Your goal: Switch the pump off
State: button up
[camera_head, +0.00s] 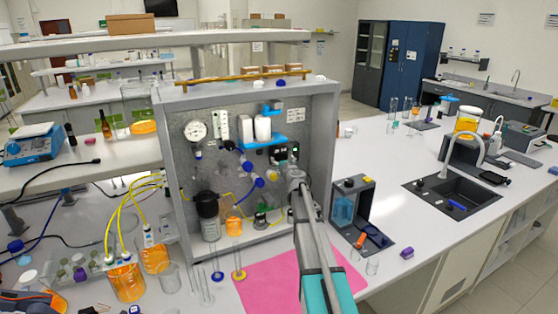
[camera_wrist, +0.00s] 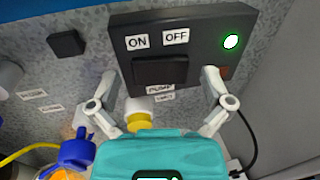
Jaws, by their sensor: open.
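The dark pump switch box (camera_wrist: 210,30) fills the upper middle of the wrist view, with ON and OFF labels and a lit green lamp (camera_wrist: 231,41). Its wide black rocker (camera_wrist: 160,70) sits below the labels, above a partly covered PUMP label (camera_wrist: 160,89). I cannot tell which side of the rocker is pressed. My gripper (camera_wrist: 160,84) is open and empty, its fingers on either side of the rocker, close to the box; contact is unclear. In the head view the box (camera_head: 281,152) is on the rig panel, with my gripper (camera_head: 294,176) just below it.
A blue-handled valve (camera_wrist: 76,153) and a yellow-white fitting (camera_wrist: 140,112) lie below the box. A black cable (camera_wrist: 250,140) hangs at the right. The rig's grey side wall (camera_head: 322,130) stands close to the right of my arm. A pink mat (camera_head: 262,285) lies in front of the rig.

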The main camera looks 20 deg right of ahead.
jog(key=c, duration=1)
jog(key=shift+c, duration=0.2)
jog(key=shift+d+n+y, duration=0.1)
jog(key=shift+n+y, duration=0.2)
jog(key=shift+y, duration=0.2)
jog(key=shift+d+n+y, duration=0.2)
jog(key=shift+n+y, duration=1)
jog(key=shift+y, duration=0.6)
jog(key=o, duration=1)
jog(key=shift+o, duration=0.2)
